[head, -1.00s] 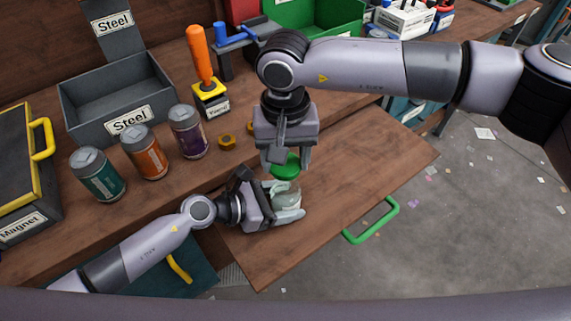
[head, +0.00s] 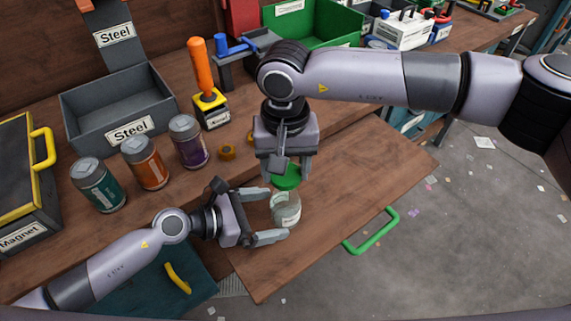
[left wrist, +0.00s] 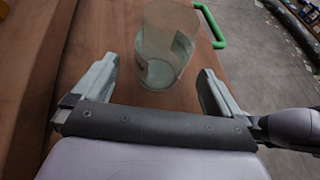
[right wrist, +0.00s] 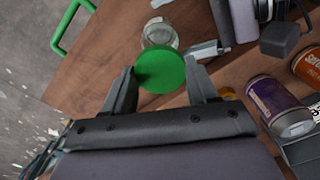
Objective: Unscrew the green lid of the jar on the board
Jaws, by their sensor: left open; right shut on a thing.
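The green lid (head: 287,179) is between the fingers of my right gripper (head: 286,174), which is shut on it. In the right wrist view the lid (right wrist: 160,70) hides part of the glass jar (right wrist: 159,32), and the two look apart. The clear jar (head: 286,210) stands upright on the wooden board (head: 350,185), just below the lid. In the left wrist view the jar (left wrist: 167,45) shows no lid on its rim. My left gripper (head: 277,215) is open, its fingers on either side of the near part of the jar with gaps.
Teal (head: 98,187), orange (head: 146,163) and purple (head: 188,142) cans stand left on the bench. Behind them are the grey Steel bin (head: 125,110) and an orange-handled tool (head: 201,68). The board's right part is clear, with a green handle (head: 372,232) at its edge.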

